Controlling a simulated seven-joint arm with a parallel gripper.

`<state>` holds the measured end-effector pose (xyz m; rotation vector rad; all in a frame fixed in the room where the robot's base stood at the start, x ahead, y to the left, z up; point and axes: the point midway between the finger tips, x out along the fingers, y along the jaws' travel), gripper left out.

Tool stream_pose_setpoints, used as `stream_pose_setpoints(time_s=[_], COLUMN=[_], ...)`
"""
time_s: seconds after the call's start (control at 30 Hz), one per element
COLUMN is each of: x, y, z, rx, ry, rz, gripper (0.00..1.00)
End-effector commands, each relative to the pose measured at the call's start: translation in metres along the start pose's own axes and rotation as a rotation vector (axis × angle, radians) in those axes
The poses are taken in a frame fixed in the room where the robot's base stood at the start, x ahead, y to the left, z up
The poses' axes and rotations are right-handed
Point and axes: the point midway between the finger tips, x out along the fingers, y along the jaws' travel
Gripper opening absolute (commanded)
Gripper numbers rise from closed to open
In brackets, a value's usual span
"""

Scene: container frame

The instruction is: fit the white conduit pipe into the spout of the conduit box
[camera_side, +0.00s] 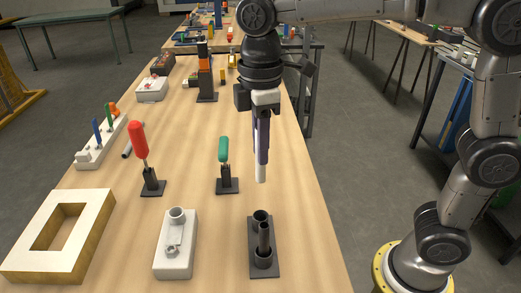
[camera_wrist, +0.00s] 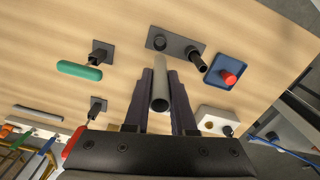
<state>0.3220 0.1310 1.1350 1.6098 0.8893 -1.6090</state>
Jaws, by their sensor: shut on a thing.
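The white conduit pipe (camera_side: 260,173) hangs upright between the fingers of my gripper (camera_side: 261,150), its lower end clear of the table. In the wrist view the pipe (camera_wrist: 160,92) shows its open round end between the two dark fingers (camera_wrist: 160,100), which are shut on it. The conduit box (camera_side: 175,258) is a white block at the front, left of and nearer the camera than my gripper. Its round spout (camera_side: 177,215) stands up at its rear end, apart from the pipe.
A dark holder (camera_side: 252,262) with upright tubes stands right of the box. A green-handled tool (camera_side: 223,150) and a red-handled tool (camera_side: 139,140) stand behind. A wooden frame (camera_side: 93,225) lies left. The wrist view shows a blue tray (camera_wrist: 214,78) with a red knob.

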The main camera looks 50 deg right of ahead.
Motion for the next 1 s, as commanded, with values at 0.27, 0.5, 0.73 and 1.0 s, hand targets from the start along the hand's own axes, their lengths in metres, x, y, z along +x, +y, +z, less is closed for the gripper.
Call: stream_pose_setpoints(time_s=[0.27,0.5,0.73,1.0], x=[0.0,-0.017,-0.023,0.001], y=[0.0,0.01,0.031,0.041], z=[0.0,-0.016,-0.077,-0.146], rx=[0.001,0.044,0.061,0.038], ry=[0.0,0.001,-0.003,-0.002], rz=[0.0,0.001,-0.002,-0.001], gripper=[0.0,0.0,0.0,0.0])
